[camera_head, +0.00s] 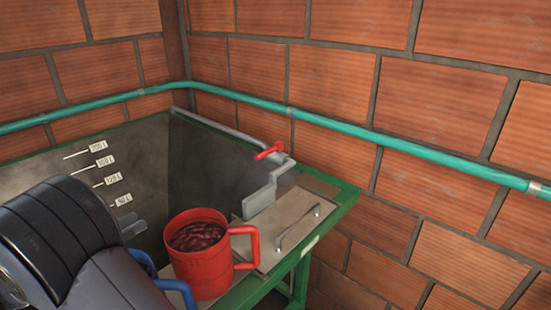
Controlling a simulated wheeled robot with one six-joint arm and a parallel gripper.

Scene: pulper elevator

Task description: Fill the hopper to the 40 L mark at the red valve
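The hopper (205,165) is a grey-walled basin with a green rim. Several white level labels (98,146) with tick marks run down its left inner wall; their figures are too small to read surely. The red valve (268,150) is a small red handle on a grey pipe fitting at the hopper's right side. No water surface shows in the visible part. My dark arm covers the lower left and hides part of the hopper. Grey prongs (132,228) past the arm may be my gripper, but its opening is not clear.
A red mug (203,268) with dark red contents stands upright at the near edge. A blue handle (165,283) shows beside it, its body hidden. A beige plate (285,225) with a grab handle lies right of the hopper. A teal pipe (400,145) runs along the brick wall.

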